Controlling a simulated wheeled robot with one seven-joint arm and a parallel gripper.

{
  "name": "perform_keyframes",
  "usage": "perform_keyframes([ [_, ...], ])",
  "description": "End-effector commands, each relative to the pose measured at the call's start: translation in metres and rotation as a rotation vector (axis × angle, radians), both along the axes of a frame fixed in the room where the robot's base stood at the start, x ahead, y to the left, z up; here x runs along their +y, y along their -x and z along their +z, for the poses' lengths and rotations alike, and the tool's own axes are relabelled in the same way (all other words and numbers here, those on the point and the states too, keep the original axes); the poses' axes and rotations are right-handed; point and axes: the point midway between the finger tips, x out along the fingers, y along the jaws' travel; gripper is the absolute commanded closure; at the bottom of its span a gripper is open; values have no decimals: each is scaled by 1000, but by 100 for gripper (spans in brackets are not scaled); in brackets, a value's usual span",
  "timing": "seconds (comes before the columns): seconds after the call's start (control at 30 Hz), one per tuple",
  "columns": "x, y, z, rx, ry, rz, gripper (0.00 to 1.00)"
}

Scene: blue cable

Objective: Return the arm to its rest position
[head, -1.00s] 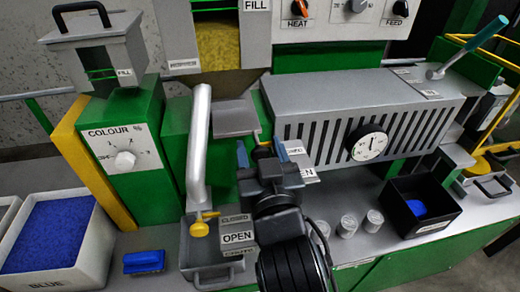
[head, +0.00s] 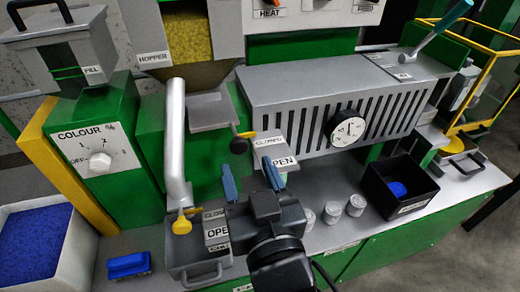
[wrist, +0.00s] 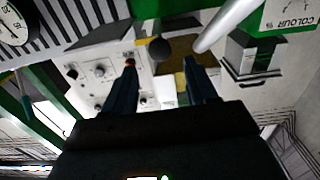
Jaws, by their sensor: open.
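My gripper (head: 250,178) is open and empty, with its two blue fingers apart. It is held above the front of the machine bench, in front of the grey slotted housing (head: 330,95). In the wrist view the fingers (wrist: 162,85) point toward the machine's panel and pipe, with nothing between them. A black ball knob (head: 238,146) with a yellow part by it sits just beyond the fingertips in the head view, apart from them. My arm covers part of the bench below the gripper.
Right are several small grey cups (head: 332,212) and a black bin (head: 402,186) holding something blue. A blue brush-like block (head: 129,265) and a blue-filled tub (head: 35,242) are at left.

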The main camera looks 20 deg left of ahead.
Motion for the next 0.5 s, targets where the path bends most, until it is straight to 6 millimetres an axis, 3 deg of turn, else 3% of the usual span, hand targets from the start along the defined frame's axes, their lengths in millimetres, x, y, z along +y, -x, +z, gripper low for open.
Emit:
perform_keyframes([
  [0.17, -1, 0, -1, 2, 1, -2, 43],
  [0.27, -14, 3, -10, 10, 4, -15, 43],
  [0.37, -42, 13, -30, 31, 13, -44, 43],
  [0.5, -97, 37, -60, 66, 24, -107, 43],
])
